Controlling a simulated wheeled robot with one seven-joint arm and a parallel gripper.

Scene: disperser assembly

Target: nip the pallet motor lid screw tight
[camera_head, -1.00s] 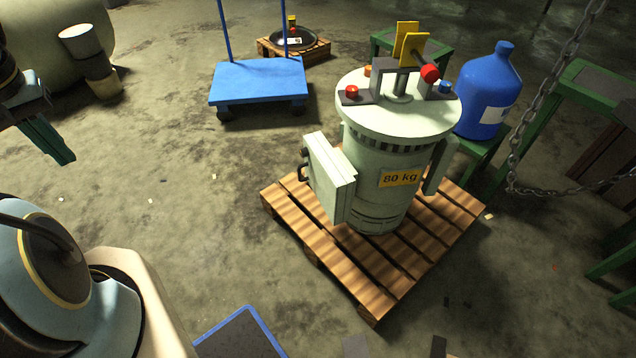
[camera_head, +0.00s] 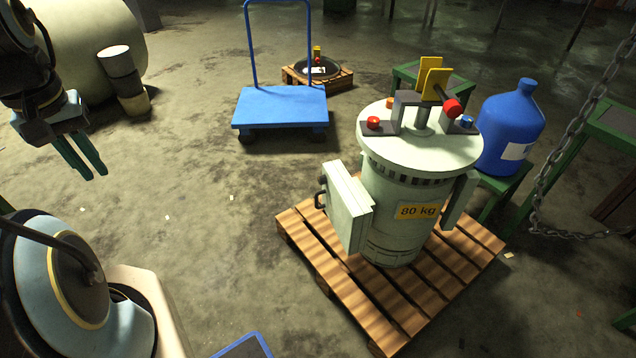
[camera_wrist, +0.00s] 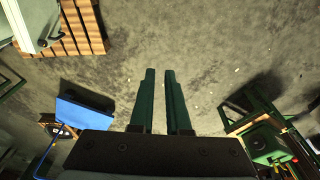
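The pale green motor (camera_head: 400,205) labelled "80 kg" stands upright on a wooden pallet (camera_head: 340,290). Its round lid (camera_head: 420,150) carries a red knob (camera_head: 373,122) at left, a blue knob (camera_head: 467,121) at right and an orange one (camera_head: 390,103) behind. A larger red knob (camera_head: 452,107) sits on a rod by yellow plates. I cannot tell which is the lid screw, or how tight any is. My gripper (camera_head: 88,174) hangs at the far left, well away from the motor. Its green fingers, also in the wrist view (camera_wrist: 159,70), are apart with nothing between them.
A blue cart (camera_head: 282,107) stands behind. A smaller pallet (camera_head: 335,82) carries a dark disc with small coloured parts. A blue jug (camera_head: 510,125) stands on a green stand right of the motor. A chain (camera_head: 560,170) hangs at right. Floor between gripper and motor is clear.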

